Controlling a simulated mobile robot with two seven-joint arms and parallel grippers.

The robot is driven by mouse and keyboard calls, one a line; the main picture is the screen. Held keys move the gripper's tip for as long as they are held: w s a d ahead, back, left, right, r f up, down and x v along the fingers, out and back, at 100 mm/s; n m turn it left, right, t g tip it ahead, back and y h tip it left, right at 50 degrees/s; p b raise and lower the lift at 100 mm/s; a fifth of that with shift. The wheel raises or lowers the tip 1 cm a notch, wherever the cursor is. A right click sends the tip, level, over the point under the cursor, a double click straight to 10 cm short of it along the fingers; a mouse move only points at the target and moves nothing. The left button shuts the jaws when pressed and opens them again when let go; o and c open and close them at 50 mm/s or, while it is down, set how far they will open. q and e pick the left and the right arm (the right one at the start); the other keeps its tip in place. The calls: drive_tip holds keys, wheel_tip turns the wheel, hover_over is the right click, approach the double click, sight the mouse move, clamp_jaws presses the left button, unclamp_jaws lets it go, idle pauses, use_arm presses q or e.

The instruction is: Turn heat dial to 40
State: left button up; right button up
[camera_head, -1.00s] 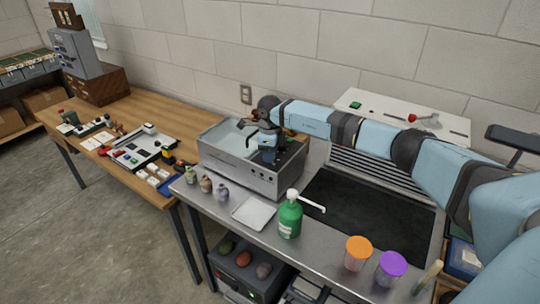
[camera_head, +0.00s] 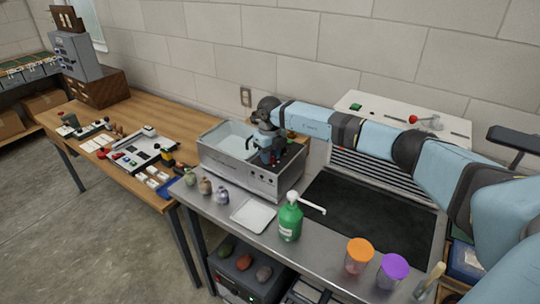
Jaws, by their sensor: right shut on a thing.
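A steel water bath (camera_head: 234,172) stands on the metal bench, with an open basin on its left and a dark control top on its right. My right gripper (camera_head: 270,158) reaches in from the right and points down at the dark control top. It is shut on a small part there, which I take to be the heat dial. The dial is hidden by the fingers, and its setting cannot be read at this size. Small knobs show on the bath's front face. My left gripper is not in view.
Several small bottles (camera_head: 205,186), a white tray (camera_head: 253,215) and a green pump bottle (camera_head: 290,220) stand in front of the bath. Orange-lidded (camera_head: 358,256) and purple-lidded (camera_head: 391,271) cups stand at the front right. A wooden table (camera_head: 120,115) adjoins on the left.

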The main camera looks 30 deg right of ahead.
idle(0.4)
drive_tip(key=o, duration=0.9)
wheel_tip(320, 180, up, 14)
drive_tip(key=shift+f+b, duration=0.1)
drive_tip(key=shift+b, duration=1.15)
